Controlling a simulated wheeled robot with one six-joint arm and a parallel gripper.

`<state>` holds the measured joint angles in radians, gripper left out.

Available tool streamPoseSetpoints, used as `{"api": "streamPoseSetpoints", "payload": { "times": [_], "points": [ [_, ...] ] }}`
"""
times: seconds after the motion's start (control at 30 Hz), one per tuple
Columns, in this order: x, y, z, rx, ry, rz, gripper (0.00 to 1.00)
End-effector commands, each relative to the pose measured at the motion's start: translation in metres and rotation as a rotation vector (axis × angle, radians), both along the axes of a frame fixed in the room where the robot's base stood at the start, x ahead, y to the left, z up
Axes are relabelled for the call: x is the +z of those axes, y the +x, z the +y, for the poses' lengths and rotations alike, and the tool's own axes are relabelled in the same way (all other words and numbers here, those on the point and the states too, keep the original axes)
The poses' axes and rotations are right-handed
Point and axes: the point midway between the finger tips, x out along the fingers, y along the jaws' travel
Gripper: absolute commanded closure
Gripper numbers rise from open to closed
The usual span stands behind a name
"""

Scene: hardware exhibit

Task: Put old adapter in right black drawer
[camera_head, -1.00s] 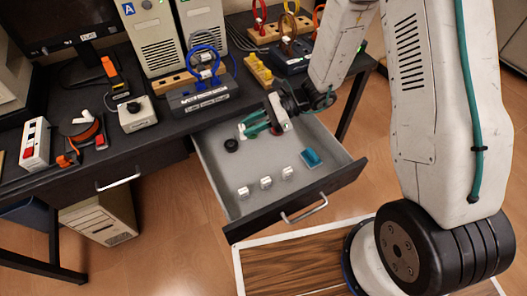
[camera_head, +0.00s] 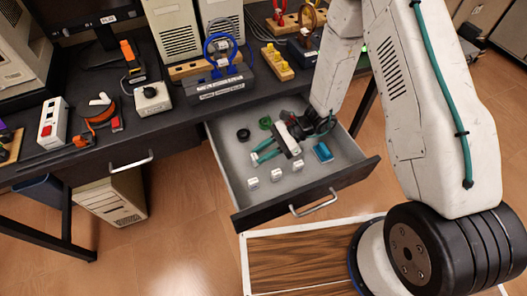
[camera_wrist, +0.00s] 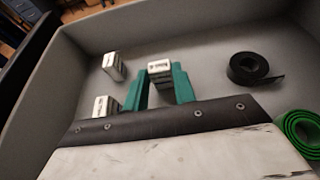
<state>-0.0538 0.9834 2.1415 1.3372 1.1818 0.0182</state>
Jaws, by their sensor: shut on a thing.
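My gripper (camera_head: 257,156) is inside the open right drawer (camera_head: 352,178), which has a black front and a grey inside. In the wrist view its teal fingers (camera_wrist: 163,86) are shut on a small white labelled block, the old adapter (camera_wrist: 160,68). The label is too small to read surely. The adapter is hardly visible in the head view. I cannot tell whether it touches the drawer floor.
Three similar white blocks, one here (camera_head: 276,174), stand along the drawer's front. A black roll (camera_head: 243,134), a green roll (camera_head: 265,122) and a blue item (camera_head: 323,152) also lie inside. The left drawer (camera_head: 125,165) is closed. The desk top (camera_head: 185,112) above is crowded.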

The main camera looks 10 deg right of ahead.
Motion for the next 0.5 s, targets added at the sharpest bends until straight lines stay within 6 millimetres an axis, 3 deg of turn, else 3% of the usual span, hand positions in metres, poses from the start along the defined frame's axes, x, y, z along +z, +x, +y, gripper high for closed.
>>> {"api": "streamPoseSetpoints", "payload": {
  "times": [0.33, 0.37, 0.4, 0.5],
  "points": [
    [-0.0031, 0.0000, 0.0000, 0.000, 0.000, 0.001, 0.96],
    [-0.0026, 0.0001, -0.0001, 0.000, 0.000, 0.000, 0.65],
    [-0.0025, 0.0001, 0.0000, 0.000, 0.000, 0.000, 0.54],
    [-0.0024, 0.0001, 0.0000, 0.000, 0.000, 0.000, 0.52]
  ]
}}
